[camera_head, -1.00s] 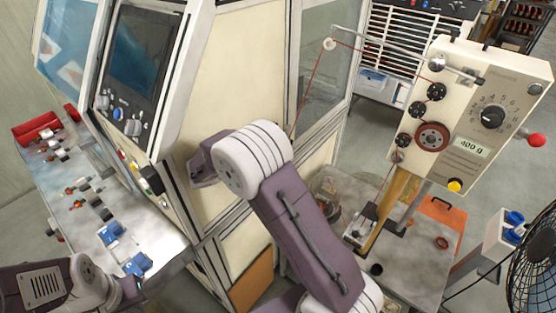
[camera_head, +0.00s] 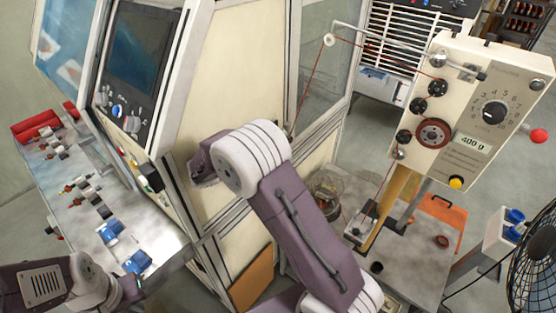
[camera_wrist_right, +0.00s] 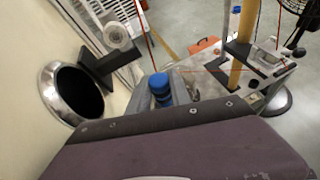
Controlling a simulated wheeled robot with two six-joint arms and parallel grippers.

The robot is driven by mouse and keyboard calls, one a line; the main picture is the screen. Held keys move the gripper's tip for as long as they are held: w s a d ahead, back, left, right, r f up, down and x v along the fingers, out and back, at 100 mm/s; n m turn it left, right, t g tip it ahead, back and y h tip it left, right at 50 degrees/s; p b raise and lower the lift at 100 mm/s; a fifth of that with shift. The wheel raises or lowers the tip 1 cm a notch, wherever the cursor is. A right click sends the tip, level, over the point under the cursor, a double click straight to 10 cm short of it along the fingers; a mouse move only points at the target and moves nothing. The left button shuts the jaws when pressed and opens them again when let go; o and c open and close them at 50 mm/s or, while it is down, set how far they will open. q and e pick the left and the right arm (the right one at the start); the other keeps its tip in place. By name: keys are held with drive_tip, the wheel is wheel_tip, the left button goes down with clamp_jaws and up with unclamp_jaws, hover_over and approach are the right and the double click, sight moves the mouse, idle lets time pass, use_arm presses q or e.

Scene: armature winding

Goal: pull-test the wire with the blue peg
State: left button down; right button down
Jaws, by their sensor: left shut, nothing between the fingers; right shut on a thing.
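The blue peg (camera_wrist_right: 160,88) stands upright between the grey fingers of my right gripper (camera_wrist_right: 168,97) in the right wrist view. That gripper is shut on it. In the head view, the peg and right fingertips are hidden behind my right arm. The thin red wire (camera_head: 308,88) runs from the tension tester (camera_head: 480,110) over a small white pulley (camera_head: 329,40) and down behind my right arm. Its lower end is hidden. The tester reads 400 g. My left gripper (camera_head: 130,292) is shut and empty at the lower left, its fingertips hard to make out.
A cream machine cabinet (camera_head: 245,70) stands left of my right arm. A dark round opening with a metal rim (camera_wrist_right: 72,95) is left of the peg. A bench with blue fixtures (camera_head: 110,230) lies at the left. A fan (camera_head: 535,250) stands at the right.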

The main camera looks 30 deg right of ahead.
drive_tip(key=shift+f+b, duration=0.45)
drive_tip(key=shift+f, duration=0.4)
drive_tip(key=c, duration=1.1)
unclamp_jaws()
wheel_tip(320, 180, up, 4)
drive_tip(key=shift+s+d+r+b, duration=0.1)
drive_tip(key=shift+r+b, duration=0.05)
drive_tip(key=shift+b, duration=0.4)
drive_tip(key=s+d+r+b, duration=0.1)
drive_tip(key=s+d+r, duration=0.4)
drive_tip(key=s, duration=0.5)
drive_tip(key=shift+r+b, duration=0.4)
drive_tip(key=shift+r, duration=0.45)
drive_tip(key=shift+d, duration=0.1)
